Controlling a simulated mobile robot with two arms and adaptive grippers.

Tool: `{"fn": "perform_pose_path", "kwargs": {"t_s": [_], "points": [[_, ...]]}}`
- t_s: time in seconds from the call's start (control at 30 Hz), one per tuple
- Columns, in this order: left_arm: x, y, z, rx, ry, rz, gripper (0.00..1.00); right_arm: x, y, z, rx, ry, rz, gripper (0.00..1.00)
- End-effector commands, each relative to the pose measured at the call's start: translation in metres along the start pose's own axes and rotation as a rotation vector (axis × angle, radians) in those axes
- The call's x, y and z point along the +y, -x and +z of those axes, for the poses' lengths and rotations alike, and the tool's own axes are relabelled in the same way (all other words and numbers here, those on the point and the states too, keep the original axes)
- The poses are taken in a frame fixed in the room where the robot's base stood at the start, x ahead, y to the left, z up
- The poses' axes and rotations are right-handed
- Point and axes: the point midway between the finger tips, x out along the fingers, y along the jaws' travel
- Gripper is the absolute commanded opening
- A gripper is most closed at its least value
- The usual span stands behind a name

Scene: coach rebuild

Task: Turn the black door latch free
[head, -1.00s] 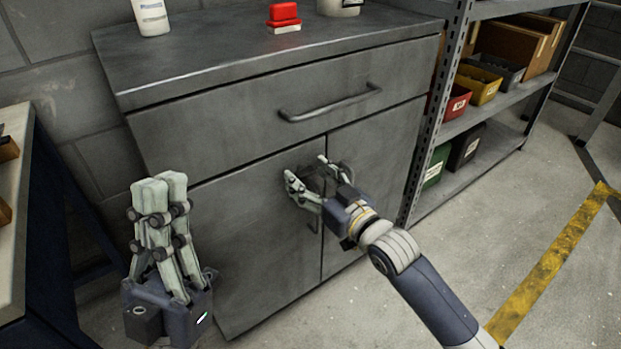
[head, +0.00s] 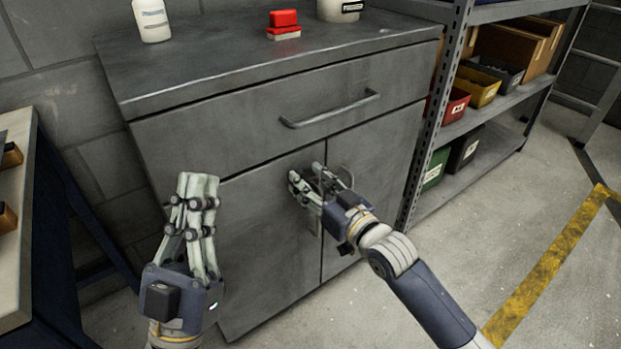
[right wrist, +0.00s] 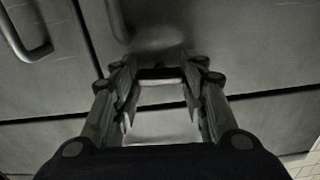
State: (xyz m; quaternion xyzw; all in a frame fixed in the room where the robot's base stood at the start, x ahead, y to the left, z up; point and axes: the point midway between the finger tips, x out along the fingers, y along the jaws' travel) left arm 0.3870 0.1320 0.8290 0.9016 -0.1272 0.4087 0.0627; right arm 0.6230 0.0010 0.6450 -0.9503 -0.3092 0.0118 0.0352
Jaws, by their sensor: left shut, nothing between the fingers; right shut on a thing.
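The grey cabinet (head: 262,240) has two lower doors that meet at a dark vertical gap and look closed. My right gripper (head: 308,173) is at the doors near the top of that gap, with its fingers shut on the black door latch. The latch (right wrist: 160,72) shows in the right wrist view as a small dark piece between the fingertips; its exact turn is hard to tell. In the head view the fingers mostly hide it. My left gripper (head: 198,180) is shut and empty, pointing up in front of the cabinet's left side.
A drawer handle (head: 330,110) juts out above the doors. A bottle (head: 152,20), a red block (head: 284,22) and a white container stand on the cabinet top. A shelf post (head: 436,100) is close at the right. A workbench (head: 20,230) is at the left.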

Motion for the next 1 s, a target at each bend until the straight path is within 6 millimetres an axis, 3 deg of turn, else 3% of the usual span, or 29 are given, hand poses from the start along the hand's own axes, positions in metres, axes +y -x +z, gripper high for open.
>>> {"fn": "perform_pose_path", "kwargs": {"t_s": [0.3, 0.67, 0.7, 0.77, 0.8, 1.0], "points": [[-0.005, 0.003, 0.044, -0.234, -0.013, -0.009, 0.0, 0.0, 0.0, -0.001, 0.001, -0.058, 0.001, 0.16], [-0.006, 0.004, 0.049, -0.257, -0.014, -0.01, 0.0, 0.0, 0.0, -0.001, 0.002, -0.063, 0.001, 0.16], [-0.006, 0.004, 0.049, -0.257, -0.014, -0.01, 0.0, 0.0, 0.0, -0.001, 0.002, -0.063, 0.001, 0.42], [-0.006, 0.004, 0.049, -0.257, -0.014, -0.01, 0.0, 0.0, 0.0, -0.001, 0.002, -0.062, 0.001, 0.56], [-0.006, 0.004, 0.049, -0.256, -0.014, -0.01, 0.0, 0.0, 0.0, -0.001, 0.002, -0.062, 0.001, 0.6], [-0.006, 0.004, 0.049, -0.256, -0.014, -0.01, 0.0, 0.0, 0.0, -0.001, 0.001, -0.062, 0.001, 0.6]]}}
